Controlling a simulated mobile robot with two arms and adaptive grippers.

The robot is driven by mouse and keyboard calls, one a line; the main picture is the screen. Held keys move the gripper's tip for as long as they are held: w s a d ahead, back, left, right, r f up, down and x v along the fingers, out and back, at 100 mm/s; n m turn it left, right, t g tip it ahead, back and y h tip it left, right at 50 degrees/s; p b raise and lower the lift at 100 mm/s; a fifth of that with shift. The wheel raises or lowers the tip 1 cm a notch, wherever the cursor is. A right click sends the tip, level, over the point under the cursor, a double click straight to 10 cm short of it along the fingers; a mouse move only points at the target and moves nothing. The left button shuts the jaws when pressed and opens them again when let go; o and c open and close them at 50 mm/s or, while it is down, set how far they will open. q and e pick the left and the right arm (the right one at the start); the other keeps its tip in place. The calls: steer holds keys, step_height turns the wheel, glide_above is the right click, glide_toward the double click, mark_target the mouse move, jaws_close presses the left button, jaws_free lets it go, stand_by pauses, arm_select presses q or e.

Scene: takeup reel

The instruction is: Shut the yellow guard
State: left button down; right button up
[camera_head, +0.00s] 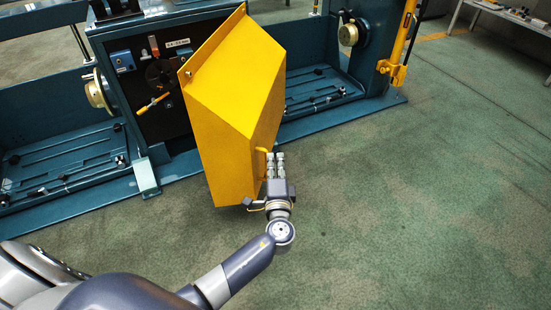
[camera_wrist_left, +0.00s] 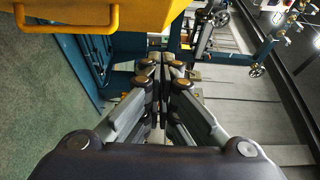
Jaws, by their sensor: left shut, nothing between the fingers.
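The yellow guard (camera_head: 232,110) stands swung out from the blue-green machine, so the dark control panel (camera_head: 165,70) behind it is partly exposed. A yellow handle (camera_head: 262,163) sits on the guard's lower right side. My left gripper (camera_head: 276,158) is just right of the handle, close beside the guard; I cannot tell whether it touches. In the left wrist view my left gripper (camera_wrist_left: 163,68) is shut and empty, and the handle (camera_wrist_left: 68,28) on the guard (camera_wrist_left: 140,10) shows at the upper left, outside the fingers. My right gripper is not in view.
The blue-green machine base (camera_head: 335,118) runs across behind the guard, with hand wheels (camera_head: 348,35) on its uprights. A yellow lever (camera_head: 402,45) stands at the right upright. A table (camera_head: 510,12) is at the upper right. The green floor (camera_head: 420,200) on the right is clear.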

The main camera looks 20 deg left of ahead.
arm_select(q)
steer(key=w+a, duration=0.5)
steer(key=a, duration=0.2)
steer(key=shift+w, duration=0.35)
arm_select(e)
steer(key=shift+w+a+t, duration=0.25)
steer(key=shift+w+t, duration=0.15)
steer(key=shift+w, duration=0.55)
